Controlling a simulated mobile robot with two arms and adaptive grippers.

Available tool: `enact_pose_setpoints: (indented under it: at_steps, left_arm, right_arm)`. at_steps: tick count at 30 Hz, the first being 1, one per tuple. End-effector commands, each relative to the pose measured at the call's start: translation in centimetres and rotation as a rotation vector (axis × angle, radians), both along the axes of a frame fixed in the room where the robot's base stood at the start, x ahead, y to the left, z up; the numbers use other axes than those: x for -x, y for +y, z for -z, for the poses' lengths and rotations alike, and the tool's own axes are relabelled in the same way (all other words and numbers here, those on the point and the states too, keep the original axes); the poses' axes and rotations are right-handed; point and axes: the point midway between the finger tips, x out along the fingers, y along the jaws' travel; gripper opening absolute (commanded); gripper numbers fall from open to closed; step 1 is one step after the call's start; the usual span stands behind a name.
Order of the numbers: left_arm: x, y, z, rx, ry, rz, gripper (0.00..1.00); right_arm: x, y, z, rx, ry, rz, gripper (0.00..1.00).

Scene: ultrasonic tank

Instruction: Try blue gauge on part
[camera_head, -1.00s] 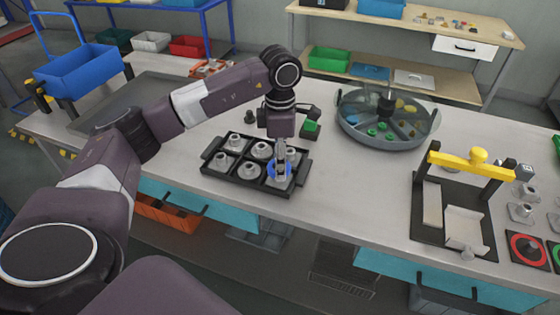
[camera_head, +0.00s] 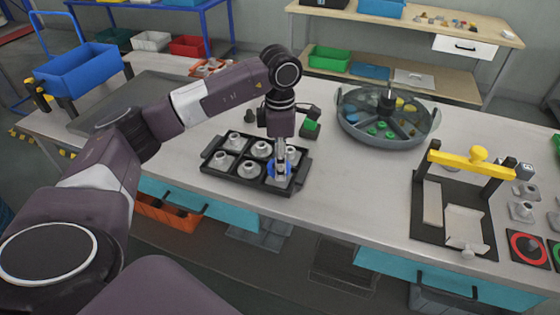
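A black tray (camera_head: 247,183) on the bench holds several grey flanged parts in its compartments. The blue gauge (camera_head: 270,170) is a ring at the grey part in the tray's front right compartment. My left gripper (camera_head: 281,166) points straight down there. Its fingers look close together on the gauge and hide much of it and the part. I cannot tell whether the ring is around the part's neck or just above it. My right gripper is not in view.
A round divided bowl (camera_head: 428,135) with green and yellow pieces stands behind right. A black fixture with a yellow bridge (camera_head: 464,164) stands at right, beside loose grey parts (camera_head: 522,210) and a red-ringed pad (camera_head: 527,249). The bench between tray and fixture is clear.

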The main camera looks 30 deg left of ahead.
Motion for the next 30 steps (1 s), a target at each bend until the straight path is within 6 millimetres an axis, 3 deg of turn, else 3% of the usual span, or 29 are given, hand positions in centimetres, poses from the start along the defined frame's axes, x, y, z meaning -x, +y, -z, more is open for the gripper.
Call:
enact_pose_setpoints:
  at_steps: [11,30]
  left_arm:
    - [0.1,0.0,0.0,0.000,0.005,0.001,0.12]
    - [0.0,0.0,-2.8,0.000,0.000,0.000,0.12]
  right_arm:
    - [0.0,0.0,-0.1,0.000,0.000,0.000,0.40]
    - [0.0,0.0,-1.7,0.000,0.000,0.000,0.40]
